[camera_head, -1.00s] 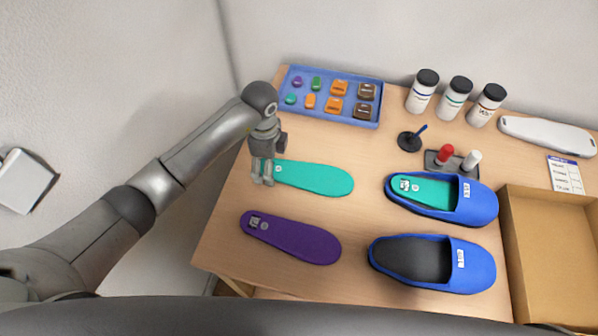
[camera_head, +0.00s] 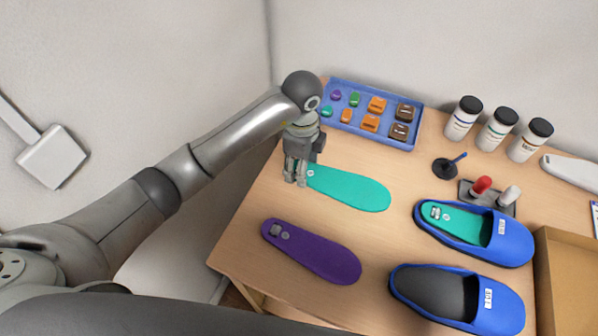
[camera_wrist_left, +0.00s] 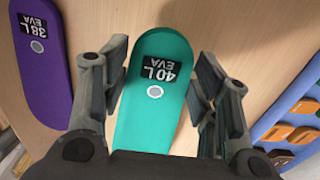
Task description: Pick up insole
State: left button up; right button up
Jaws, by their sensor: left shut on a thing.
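A teal insole (camera_head: 350,188) lies on the table and carries a dark label reading 40 L EVA in the left wrist view (camera_wrist_left: 155,115). My left gripper (camera_head: 296,174) is at its left end, pointing down, with its fingers on either side of the insole (camera_wrist_left: 160,85). My right gripper is not in view.
A blue tray (camera_head: 345,87) with small coloured pieces is behind the gripper. Blue shoes (camera_head: 510,245) (camera_head: 505,305) stand to the right, the rear one with a teal insole inside. Several bottles (camera_head: 498,130), a stamp stand (camera_head: 487,197) and a cardboard box (camera_head: 570,285) are farther right.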

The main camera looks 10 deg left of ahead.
pick_arm(q)
jog(key=d+r, duration=0.1)
jog(key=s+r, duration=0.1)
jog(key=r, duration=0.1)
jog(key=s+d+r, duration=0.1)
jog(key=shift+s+d+r, duration=0.25)
jog(key=shift+d+r, duration=0.05)
jog(key=shift+d, duration=0.05)
jog(key=s+d+r, duration=0.3)
jog(key=s+d, duration=0.3)
jog(key=shift+s+d+r, duration=0.2)
jog(key=shift+r, duration=0.2)
jog(key=shift+w+a, duration=0.1)
